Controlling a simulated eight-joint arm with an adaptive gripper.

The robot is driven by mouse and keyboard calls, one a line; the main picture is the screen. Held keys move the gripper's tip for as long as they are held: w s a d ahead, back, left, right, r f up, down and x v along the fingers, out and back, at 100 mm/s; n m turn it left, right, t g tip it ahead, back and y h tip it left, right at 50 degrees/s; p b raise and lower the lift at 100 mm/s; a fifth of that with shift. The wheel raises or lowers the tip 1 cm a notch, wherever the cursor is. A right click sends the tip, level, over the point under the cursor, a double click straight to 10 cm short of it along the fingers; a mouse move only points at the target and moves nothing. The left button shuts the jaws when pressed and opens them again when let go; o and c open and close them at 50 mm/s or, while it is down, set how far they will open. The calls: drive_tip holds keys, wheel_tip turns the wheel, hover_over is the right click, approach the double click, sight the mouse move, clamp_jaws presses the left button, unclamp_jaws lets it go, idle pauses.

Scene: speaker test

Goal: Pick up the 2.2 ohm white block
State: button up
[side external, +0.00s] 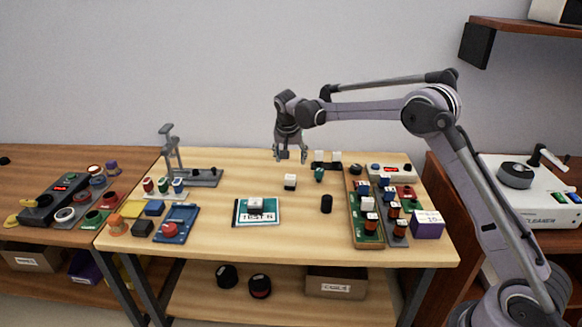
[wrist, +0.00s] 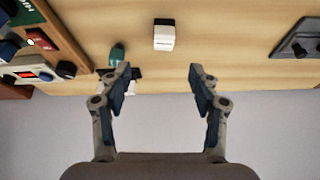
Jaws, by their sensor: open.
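A small white block (side external: 290,181) with a dark end stands alone on the bare wood near the middle of the table. It also shows in the wrist view (wrist: 164,40), near the top centre, with small dark print that I cannot read. I cannot confirm its 2.2 ohm value. My gripper (side external: 290,157) is above the table, over or slightly behind this block. In the wrist view my gripper (wrist: 160,75) has its two fingers wide apart with nothing between them. The block appears beyond the fingertips, untouched.
A green piece (side external: 319,174) stands right of the block; white-and-black pieces (side external: 327,158) are behind it. A grey stand (side external: 195,178) is left. A labelled board (side external: 270,218) lies in front, holding another white piece (side external: 256,203). A black cylinder (side external: 326,204) and a component rack (side external: 371,240) are to the right.

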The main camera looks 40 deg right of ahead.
sight(290, 177)
drive_tip(key=x, duration=0.7)
drive_tip(key=shift+w+d+f, duration=0.1)
drive_tip(key=shift+w+f, duration=0.05)
drive_tip(key=shift+w, duration=0.05)
drive_tip(key=shift+a+x, duration=0.15)
drive_tip(key=shift+x, duration=1.15)
drive_tip(key=shift+a+x, duration=0.15)
drive_tip(key=shift+x, duration=1.2)
drive_tip(key=c, duration=1.2)
